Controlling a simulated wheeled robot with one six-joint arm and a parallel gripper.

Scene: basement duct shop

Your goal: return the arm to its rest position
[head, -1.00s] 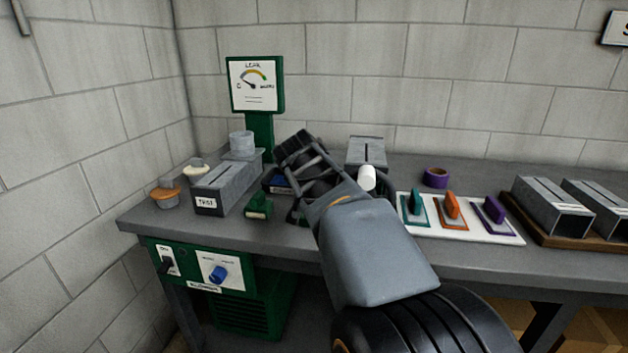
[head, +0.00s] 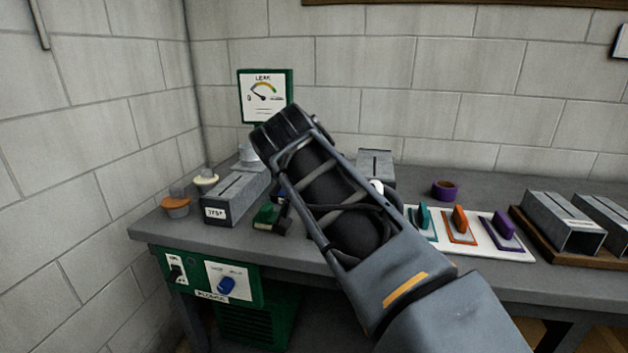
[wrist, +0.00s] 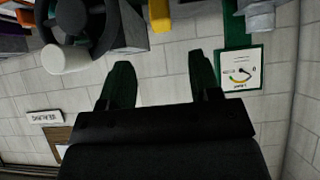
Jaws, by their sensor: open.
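My gripper (wrist: 163,82) shows in the wrist view with its two dark fingers apart. Nothing is between them, and the block wall shows behind. In the head view my raised arm crosses the middle of the picture, from the lower right up toward the leak gauge (head: 264,95). The fingers cannot be made out clearly there. The wrist view is upside down, and the gauge (wrist: 240,70) shows at its right.
My arm hides part of the bench.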

